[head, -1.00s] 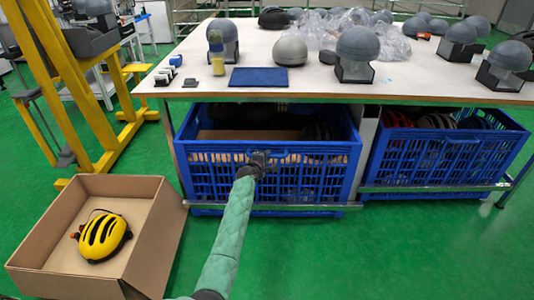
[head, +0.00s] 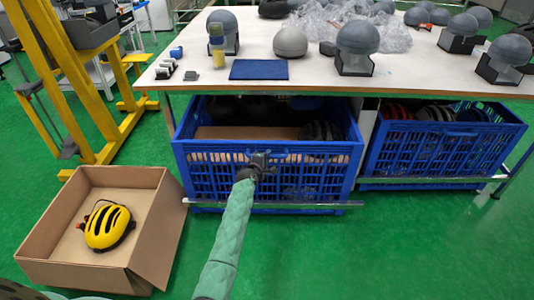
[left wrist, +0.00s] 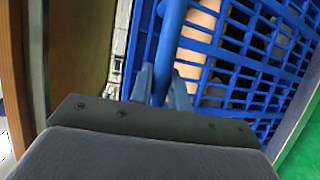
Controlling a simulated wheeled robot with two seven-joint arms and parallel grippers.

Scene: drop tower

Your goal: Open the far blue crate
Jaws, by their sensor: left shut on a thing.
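Two blue crates sit under the workbench. The left blue crate (head: 205,168) juts out from under the table edge, its top open and its inside partly visible. It holds cardboard and a dark helmet-like thing at its right. My left gripper (head: 261,160) is at the middle of its front rim, shut on the crate's handle. In the left wrist view, the gripper fingers (left wrist: 160,88) close around a blue bar of the crate (left wrist: 235,45). The right blue crate (head: 440,155) stands beside it, holding several helmets. My right gripper is not in view.
A cardboard box (head: 60,215) with a yellow helmet (head: 108,227) stands on the floor at left, near the crate. A yellow frame (head: 85,100) rises behind it. The workbench (head: 300,82) carries grey domes, plastic bags and a blue mat (head: 259,69). Green floor is clear at front right.

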